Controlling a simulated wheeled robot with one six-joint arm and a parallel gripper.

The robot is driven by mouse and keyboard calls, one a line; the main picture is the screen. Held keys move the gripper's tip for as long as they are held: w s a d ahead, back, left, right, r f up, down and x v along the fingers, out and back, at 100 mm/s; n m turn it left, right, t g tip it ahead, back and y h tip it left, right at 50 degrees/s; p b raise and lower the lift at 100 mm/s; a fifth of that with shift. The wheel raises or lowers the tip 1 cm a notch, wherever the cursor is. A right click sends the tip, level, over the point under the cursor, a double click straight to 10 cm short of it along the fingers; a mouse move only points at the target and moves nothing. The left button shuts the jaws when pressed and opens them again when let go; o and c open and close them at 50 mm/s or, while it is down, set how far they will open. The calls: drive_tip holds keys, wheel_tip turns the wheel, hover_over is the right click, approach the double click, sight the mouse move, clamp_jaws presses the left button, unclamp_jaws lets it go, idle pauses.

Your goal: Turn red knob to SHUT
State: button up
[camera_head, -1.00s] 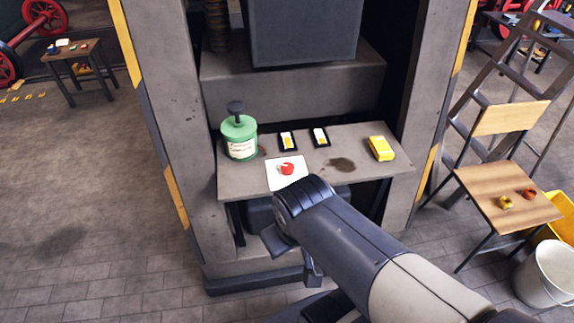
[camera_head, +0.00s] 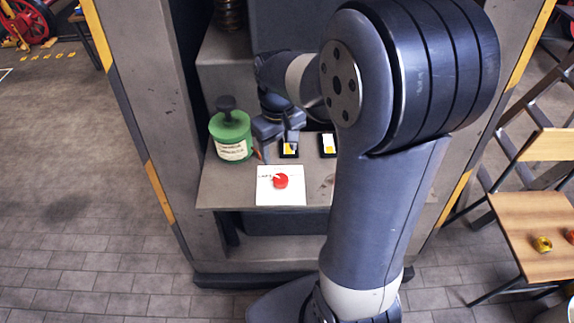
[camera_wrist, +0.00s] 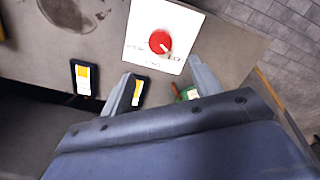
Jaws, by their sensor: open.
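The red knob (camera_head: 281,181) sits on a white plate (camera_head: 292,198) near the front edge of the grey bench. The wrist view shows the knob (camera_wrist: 160,41) with a pale pointer and small dark lettering on both sides, too small to read surely. The pointer is aimed toward the lettering at the lower right in that view. My gripper (camera_head: 279,146) is above the bench, behind the knob and beside the green canister. In the wrist view its two fingers (camera_wrist: 163,92) are apart and empty, with the knob beyond them, not touched.
A green canister (camera_head: 231,137) with a dark top stands left of my gripper. Two dark-framed yellow and white cards, the right one (camera_head: 328,144), lie on the bench (camera_head: 222,190). A wooden chair (camera_head: 529,219) stands at right. Dark stains mark the bench.

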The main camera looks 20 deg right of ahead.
sight(280, 178)
wheel_tip(280, 178, down, 11)
drive_tip(key=shift+r, duration=0.15)
drive_tip(key=shift+c, duration=0.2)
drive_tip(key=shift+b, duration=0.3)
drive_tip(key=c, duration=0.9)
